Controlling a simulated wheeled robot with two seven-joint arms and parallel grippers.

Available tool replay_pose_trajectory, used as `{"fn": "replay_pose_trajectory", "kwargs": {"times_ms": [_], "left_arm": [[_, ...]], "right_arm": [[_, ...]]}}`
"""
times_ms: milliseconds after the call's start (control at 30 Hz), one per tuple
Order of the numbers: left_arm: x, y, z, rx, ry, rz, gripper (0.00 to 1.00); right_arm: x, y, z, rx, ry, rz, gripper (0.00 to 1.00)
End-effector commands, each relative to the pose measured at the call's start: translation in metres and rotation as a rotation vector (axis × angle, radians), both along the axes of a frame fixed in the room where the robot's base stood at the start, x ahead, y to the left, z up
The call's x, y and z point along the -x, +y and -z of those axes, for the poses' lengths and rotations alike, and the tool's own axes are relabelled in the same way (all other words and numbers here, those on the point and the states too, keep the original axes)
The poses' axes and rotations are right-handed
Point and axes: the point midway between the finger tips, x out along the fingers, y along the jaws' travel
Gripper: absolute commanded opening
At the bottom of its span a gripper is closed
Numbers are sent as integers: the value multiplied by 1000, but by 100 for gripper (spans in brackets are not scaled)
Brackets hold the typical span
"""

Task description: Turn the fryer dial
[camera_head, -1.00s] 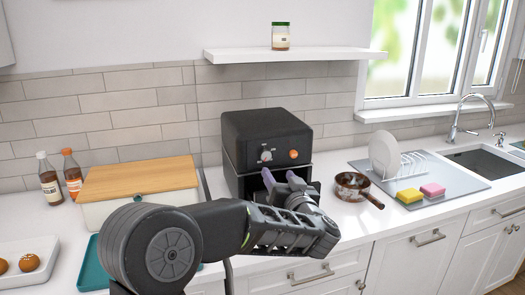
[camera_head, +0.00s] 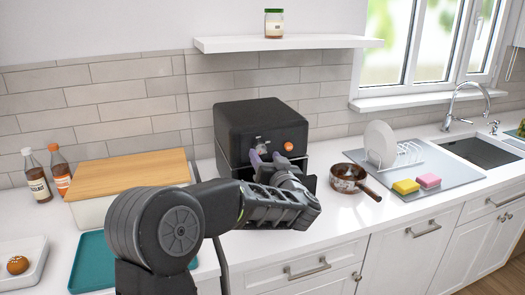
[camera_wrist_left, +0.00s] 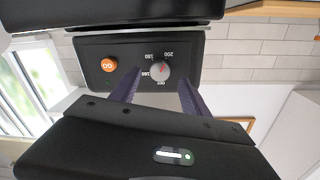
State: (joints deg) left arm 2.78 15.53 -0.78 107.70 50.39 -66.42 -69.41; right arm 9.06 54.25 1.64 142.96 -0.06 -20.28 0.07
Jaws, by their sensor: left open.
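The black fryer (camera_head: 262,114) stands on the counter against the tiled wall. Its grey dial (camera_wrist_left: 160,70) carries a small red mark, with numbers and OFF printed around it; in the head view the dial (camera_head: 261,141) is partly covered by my gripper. An orange GO button (camera_head: 289,146) sits beside the dial and also shows in the wrist view (camera_wrist_left: 109,65). My left gripper (camera_head: 266,157) is open in front of the fryer panel. Its two purple fingers stand either side of the dial in the wrist view; I cannot tell whether they touch it. My right gripper is out of view.
A brown pan (camera_head: 349,178) stands right of the fryer, near a dish rack (camera_head: 393,151) and sponges (camera_head: 405,186). A wooden-lidded box (camera_head: 130,172) and two bottles stand left. A teal tray (camera_head: 92,262) is at front left. A shelf (camera_head: 290,43) hangs above.

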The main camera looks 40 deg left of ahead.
Motion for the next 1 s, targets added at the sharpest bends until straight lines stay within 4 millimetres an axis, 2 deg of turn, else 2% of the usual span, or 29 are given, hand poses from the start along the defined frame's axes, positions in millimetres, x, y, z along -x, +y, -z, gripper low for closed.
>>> {"fn": "replay_pose_trajectory", "kwargs": {"times_ms": [100, 233, 567, 1000], "left_arm": [[-11, 15, -1, 0, 1, -3, 54], [-19, 25, -1, -1, 1, -1, 54], [-21, 28, 0, 0, 0, 1, 54], [-21, 28, 0, 0, 0, 1, 18]], "right_arm": [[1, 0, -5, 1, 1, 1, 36], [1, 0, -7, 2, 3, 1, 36], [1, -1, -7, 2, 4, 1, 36], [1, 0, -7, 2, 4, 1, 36]]}}
